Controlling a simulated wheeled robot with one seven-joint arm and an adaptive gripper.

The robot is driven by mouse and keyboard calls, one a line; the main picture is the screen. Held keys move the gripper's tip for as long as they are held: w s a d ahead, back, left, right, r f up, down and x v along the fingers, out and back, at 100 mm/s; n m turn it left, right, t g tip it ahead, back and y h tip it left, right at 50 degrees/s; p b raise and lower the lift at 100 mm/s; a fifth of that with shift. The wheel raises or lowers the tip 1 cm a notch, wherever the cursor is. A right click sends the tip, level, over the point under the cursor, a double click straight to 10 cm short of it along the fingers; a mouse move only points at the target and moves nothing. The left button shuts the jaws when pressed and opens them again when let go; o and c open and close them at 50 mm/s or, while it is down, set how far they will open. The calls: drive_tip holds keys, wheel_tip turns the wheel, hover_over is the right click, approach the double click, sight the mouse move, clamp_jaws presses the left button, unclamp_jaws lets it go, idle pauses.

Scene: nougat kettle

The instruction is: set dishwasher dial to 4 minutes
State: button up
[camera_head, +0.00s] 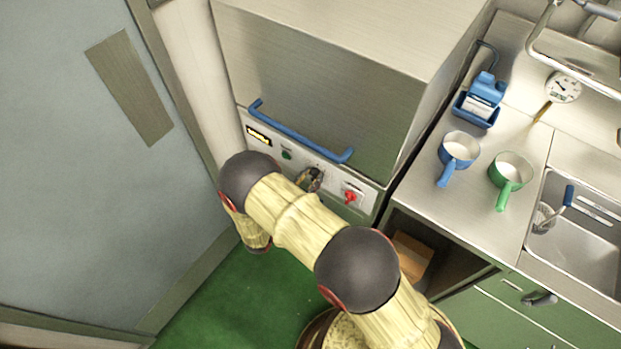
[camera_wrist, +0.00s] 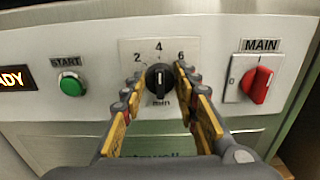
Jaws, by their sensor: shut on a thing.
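The dishwasher dial (camera_wrist: 160,80) is a black knob with a pale line, seen in the wrist view below the printed marks 2, 4 and 6, with "min" under it. The line stands about upright, in line with the 4; I cannot tell which end is the pointer. My gripper (camera_wrist: 160,76) has one yellow-padded finger on each side of the knob and is shut on it. In the head view the dishwasher (camera_head: 330,100) is a steel hood machine, and my arm hides part of its front panel.
On the panel, a green START button (camera_wrist: 72,84) lies left of the dial and a red MAIN switch (camera_wrist: 257,85) right. A lit display (camera_wrist: 15,78) is at far left. A blue handle (camera_head: 300,137) runs above the panel. A counter (camera_head: 500,135) with blue and green pans stands right.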

drive_tip(key=o, duration=1.1)
drive_tip(key=v, duration=1.2)
